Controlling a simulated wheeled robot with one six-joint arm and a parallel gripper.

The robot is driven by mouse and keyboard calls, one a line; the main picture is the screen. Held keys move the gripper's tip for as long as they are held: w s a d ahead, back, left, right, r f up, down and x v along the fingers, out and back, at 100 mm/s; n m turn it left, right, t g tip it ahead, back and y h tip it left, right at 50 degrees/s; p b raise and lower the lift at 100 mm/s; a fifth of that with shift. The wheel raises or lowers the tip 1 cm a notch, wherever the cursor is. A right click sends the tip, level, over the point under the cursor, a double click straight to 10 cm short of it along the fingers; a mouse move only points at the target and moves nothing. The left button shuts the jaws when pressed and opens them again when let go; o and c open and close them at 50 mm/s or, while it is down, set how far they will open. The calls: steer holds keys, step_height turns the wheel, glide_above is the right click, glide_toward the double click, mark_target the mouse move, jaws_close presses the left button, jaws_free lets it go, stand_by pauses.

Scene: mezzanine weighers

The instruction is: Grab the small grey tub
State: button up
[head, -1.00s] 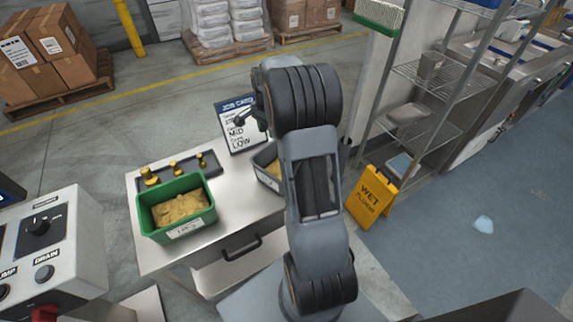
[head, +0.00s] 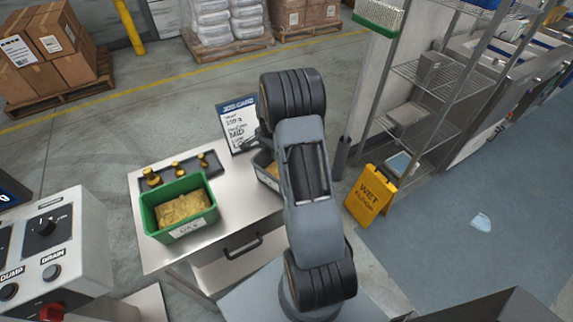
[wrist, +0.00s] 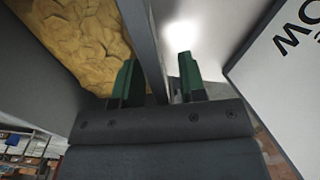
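The small grey tub (head: 264,168) stands on the steel table, largely hidden behind my arm in the head view. It holds yellow, chip-like contents. In the wrist view its grey wall (wrist: 143,40) runs down between the two green fingertips of my gripper (wrist: 156,82), with the contents on the left. The fingers are apart, one on each side of the wall, and a gap shows beside the wall. My gripper is open. In the head view it is mostly hidden behind my arm.
A green tub (head: 181,212) with similar contents stands left on the steel table (head: 235,205). Brass weights (head: 177,169) sit in a dark holder behind it. A job card (head: 237,122) stands at the table's back. A yellow wet floor sign (head: 371,195) is right of my arm.

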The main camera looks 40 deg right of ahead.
jaws_close()
stand_by(0.3)
stand_by(0.4)
